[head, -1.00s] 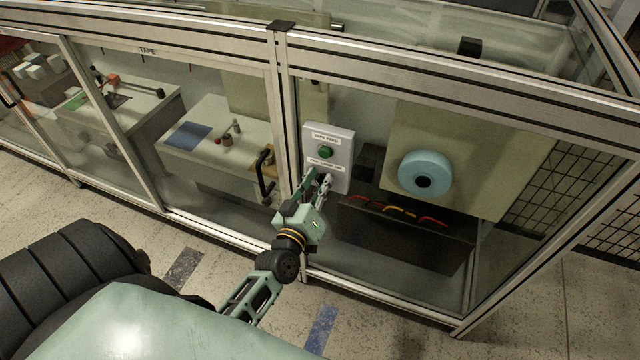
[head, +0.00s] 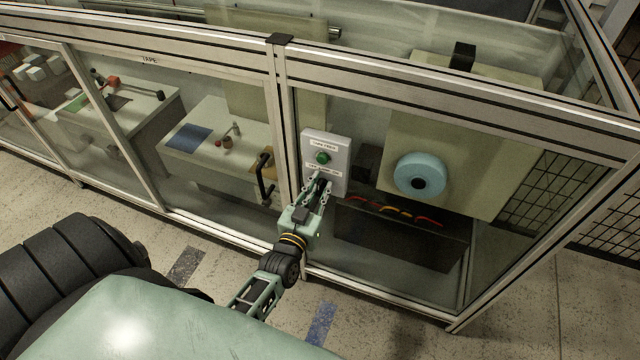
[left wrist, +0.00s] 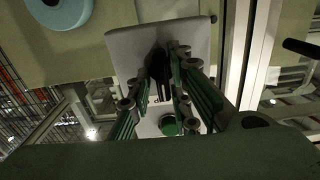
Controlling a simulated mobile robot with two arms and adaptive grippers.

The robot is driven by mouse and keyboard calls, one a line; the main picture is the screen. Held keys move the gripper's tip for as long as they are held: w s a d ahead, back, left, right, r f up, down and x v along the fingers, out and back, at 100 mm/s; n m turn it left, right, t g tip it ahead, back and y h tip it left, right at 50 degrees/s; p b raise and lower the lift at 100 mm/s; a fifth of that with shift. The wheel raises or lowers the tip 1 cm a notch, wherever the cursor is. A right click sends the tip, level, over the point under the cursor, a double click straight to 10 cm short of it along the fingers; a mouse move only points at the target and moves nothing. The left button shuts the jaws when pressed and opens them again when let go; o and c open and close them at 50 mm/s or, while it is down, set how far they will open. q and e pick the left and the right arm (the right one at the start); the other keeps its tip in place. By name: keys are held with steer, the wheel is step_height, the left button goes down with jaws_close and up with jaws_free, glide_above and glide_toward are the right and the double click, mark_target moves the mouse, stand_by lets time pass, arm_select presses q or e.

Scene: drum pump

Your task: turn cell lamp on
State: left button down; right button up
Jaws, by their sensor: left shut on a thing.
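A light grey control box (head: 340,150) is fixed to the cell's front beside the upright post. It carries a green button (head: 323,157) under a label that seems to read "TAPE FEED", and a lower label partly covered by my fingers. My left gripper (head: 320,183) is at the lower part of this box. In the left wrist view the fingers stand either side of a dark knob or switch (left wrist: 160,66) on the box (left wrist: 197,38), and the gripper is shut on it. The green button (left wrist: 169,126) shows near the fingers. The switch's exact position is hidden. My right gripper is not in view.
A framed, clear-walled cell fills the view. A black door handle (head: 264,180) is just left of the post (head: 283,110). A blue roll (head: 420,175) and red-orange curved items (head: 398,211) are behind the panel to the right. The floor in front is clear.

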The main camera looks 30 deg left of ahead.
arm_select(q)
steer(key=m+p, duration=0.1)
steer(key=m, duration=0.2)
steer(key=shift+a, duration=0.15)
steer(key=shift+m+p, duration=0.3)
steer(key=shift+m, duration=0.9)
steer(key=c, duration=1.8)
jaws_free()
steer(key=shift+r, duration=0.1)
steer(key=shift+s, duration=0.2)
steer(key=v, duration=1.1)
steer(key=shift+s, duration=0.3)
